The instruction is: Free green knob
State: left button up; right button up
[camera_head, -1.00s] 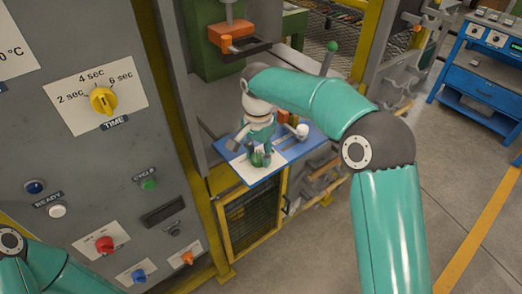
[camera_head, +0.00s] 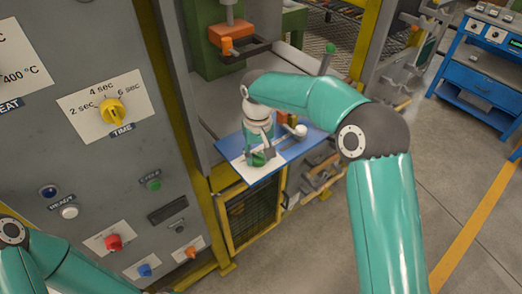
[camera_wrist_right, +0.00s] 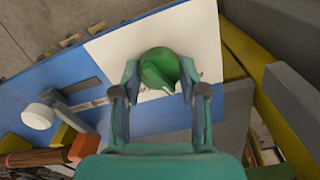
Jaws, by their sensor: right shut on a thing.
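The green knob (camera_head: 258,159) sits at the white end of a blue-and-white board (camera_head: 301,148). In the right wrist view the round green knob (camera_wrist_right: 159,69) lies over the white area, between the fingertips. My right gripper (camera_head: 261,152) points down at the board and is shut on the knob, with one finger on each side. Its fingers also show in the right wrist view (camera_wrist_right: 161,88). The underside of the knob is hidden. Part of my left arm shows at the lower left, but its gripper is out of view.
A white round-headed lever (camera_wrist_right: 40,115) is on the blue part of the board. A grey control panel (camera_head: 60,150) with a yellow time dial (camera_head: 113,111) stands at left. An orange-and-green press (camera_head: 230,35) stands behind. A blue workbench (camera_head: 482,75) is at far right.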

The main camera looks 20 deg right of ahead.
aim_at(258, 154)
jog(key=n+p, duration=0.1)
jog(key=n, duration=0.3)
jog(key=shift+d+n, duration=0.1)
jog(key=shift+n, duration=0.3)
dwell(0.4)
jog(key=o, duration=1.1)
jog(key=shift+o, duration=0.2)
notch_tip(258, 154, up, 12)
jog(key=shift+f, duration=0.15)
